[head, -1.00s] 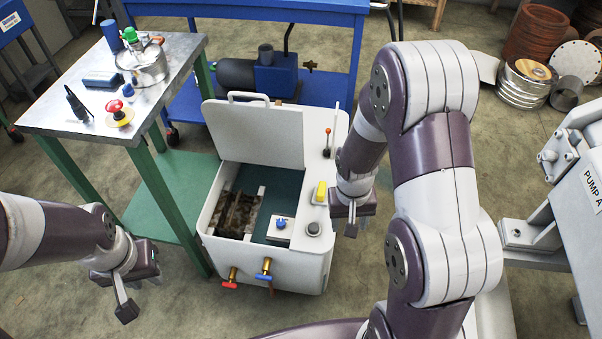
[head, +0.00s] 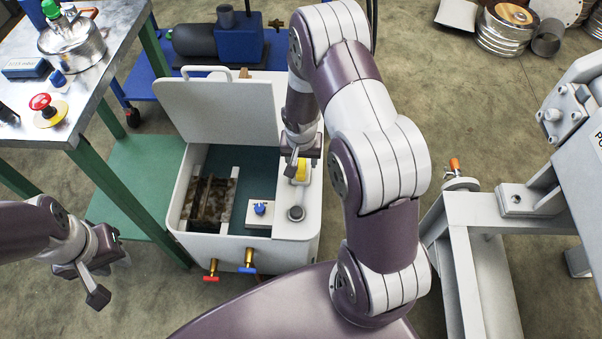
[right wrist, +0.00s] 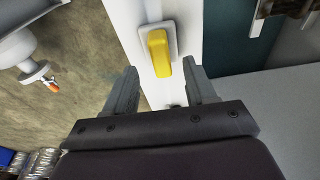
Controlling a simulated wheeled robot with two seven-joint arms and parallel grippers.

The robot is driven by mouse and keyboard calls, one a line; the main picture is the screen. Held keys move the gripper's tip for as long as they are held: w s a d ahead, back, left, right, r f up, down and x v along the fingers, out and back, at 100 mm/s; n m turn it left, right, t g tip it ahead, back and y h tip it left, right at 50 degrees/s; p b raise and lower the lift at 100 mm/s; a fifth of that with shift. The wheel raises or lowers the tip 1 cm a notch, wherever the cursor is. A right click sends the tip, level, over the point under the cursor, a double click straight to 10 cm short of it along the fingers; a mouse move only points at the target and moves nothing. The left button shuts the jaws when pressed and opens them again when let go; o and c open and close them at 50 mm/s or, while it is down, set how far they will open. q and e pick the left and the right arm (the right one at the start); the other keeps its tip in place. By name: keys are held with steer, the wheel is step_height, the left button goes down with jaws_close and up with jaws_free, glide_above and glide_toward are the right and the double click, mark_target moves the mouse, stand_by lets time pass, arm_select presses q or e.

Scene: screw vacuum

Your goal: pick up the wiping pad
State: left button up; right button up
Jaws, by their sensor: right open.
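The wiping pad appears to be the yellow block (head: 301,171) on the right rim of the white tank (head: 310,211). In the right wrist view the yellow pad (right wrist: 158,53) lies in a pale holder, just beyond and between my fingertips. My right gripper (head: 294,161) is above the pad and partly covers it in the head view. In the right wrist view my right gripper (right wrist: 161,76) is open and empty, with a finger to each side of the pad's line. My left gripper (head: 108,279) hangs over the floor at the lower left, away from the pad; its opening is unclear.
The tank's lid (head: 238,110) stands raised at the back. A round grey knob (head: 296,213) is just in front of the pad, and a blue knob (head: 260,208) sits to its left. A metal table (head: 95,100) stands left. A grey frame (head: 455,215) stands right.

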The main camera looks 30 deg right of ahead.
mark_target(301, 165)
steer(key=f, duration=0.1)
steer(key=f+b, duration=0.1)
steer(key=f, duration=0.1)
steer(key=f+b, duration=0.1)
steer(key=shift+w+d+f, duration=0.15)
steer(key=shift+w+f, duration=0.2)
steer(key=shift+f, duration=0.05)
steer(key=shift+r, duration=0.15)
jaws_close()
steer(key=shift+r, duration=0.1)
steer(key=shift+r+p, duration=0.35)
steer(key=r, duration=0.1)
steer(key=r+p, duration=0.2)
steer(key=r, duration=0.1)
steer(key=shift+s+d, duration=0.15)
steer(key=shift+s, duration=0.15)
steer(key=s+d+r+p, duration=0.3)
steer(key=s+d+r, duration=0.3)
steer(key=s, duration=0.3)
steer(key=shift+s+p, duration=0.15)
steer(key=shift+p, duration=0.2)
